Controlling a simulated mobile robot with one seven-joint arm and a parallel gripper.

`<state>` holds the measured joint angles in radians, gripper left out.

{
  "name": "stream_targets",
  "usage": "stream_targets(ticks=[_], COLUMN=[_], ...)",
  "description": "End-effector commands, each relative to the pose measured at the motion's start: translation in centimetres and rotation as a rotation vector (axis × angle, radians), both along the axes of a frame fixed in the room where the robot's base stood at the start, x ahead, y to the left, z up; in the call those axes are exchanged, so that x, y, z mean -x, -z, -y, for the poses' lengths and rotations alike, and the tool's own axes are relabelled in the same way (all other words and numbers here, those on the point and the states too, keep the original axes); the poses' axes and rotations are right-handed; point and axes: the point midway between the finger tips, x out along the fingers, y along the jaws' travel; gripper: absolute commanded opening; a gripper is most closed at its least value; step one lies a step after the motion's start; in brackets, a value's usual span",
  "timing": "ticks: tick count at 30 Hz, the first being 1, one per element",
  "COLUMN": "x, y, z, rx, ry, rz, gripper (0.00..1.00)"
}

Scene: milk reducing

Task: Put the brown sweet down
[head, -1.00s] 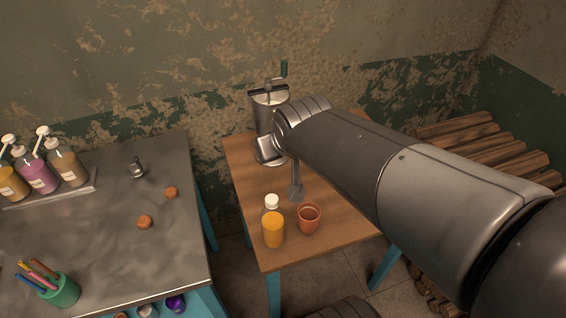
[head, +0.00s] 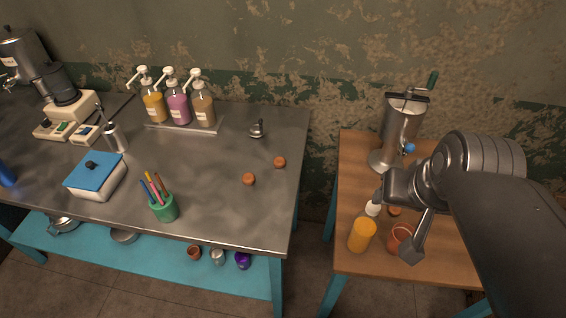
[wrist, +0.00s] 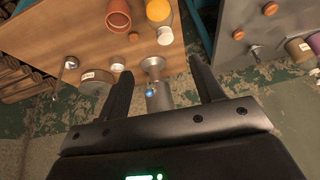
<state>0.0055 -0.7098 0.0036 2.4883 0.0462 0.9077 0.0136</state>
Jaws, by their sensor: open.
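In the head view my gripper (head: 396,222) hangs above the wooden table, partly covering the cup. Two similar orange-brown rounds, one nearer (head: 248,179) and one farther (head: 280,162), lie on the metal table (head: 225,215).
A white-capped orange bottle (head: 361,236) stands left of the cup. A metal machine with a green handle (head: 403,120) stands at the back of the wooden table. Pump bottles (head: 177,103) and a green pen cup (head: 164,207) stand on the metal table. A gap separates the tables.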

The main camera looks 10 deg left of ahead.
Motion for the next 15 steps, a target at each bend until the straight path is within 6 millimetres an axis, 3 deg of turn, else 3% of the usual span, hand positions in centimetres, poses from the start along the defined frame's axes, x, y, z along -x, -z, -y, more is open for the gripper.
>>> stream_targets(ticks=[15], x=[-7.4], y=[5.6], z=[-7.3], rx=[-0.5], ry=[0.318], rz=[-0.421], gripper=[0.61])
